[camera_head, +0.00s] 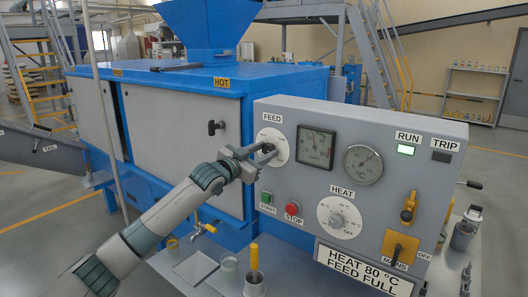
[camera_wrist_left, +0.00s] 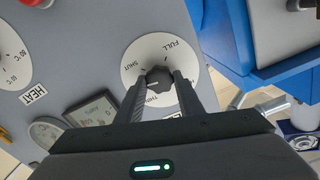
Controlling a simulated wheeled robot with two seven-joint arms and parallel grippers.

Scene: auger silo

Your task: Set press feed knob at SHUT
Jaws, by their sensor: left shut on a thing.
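In the head view the same FEED dial (camera_head: 277,140) is at the upper left of the grey panel. My left gripper (camera_wrist_left: 159,84) is shut on the knob, one finger on each side. A light mark on the knob seems to point to the left in the wrist view, near SHUT; its exact setting is hard to tell. My right gripper is not in view.
The RUN lamp (camera_head: 406,149) is green. A sign (camera_head: 362,270) reads HEAT 80 °C, FEED FULL.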

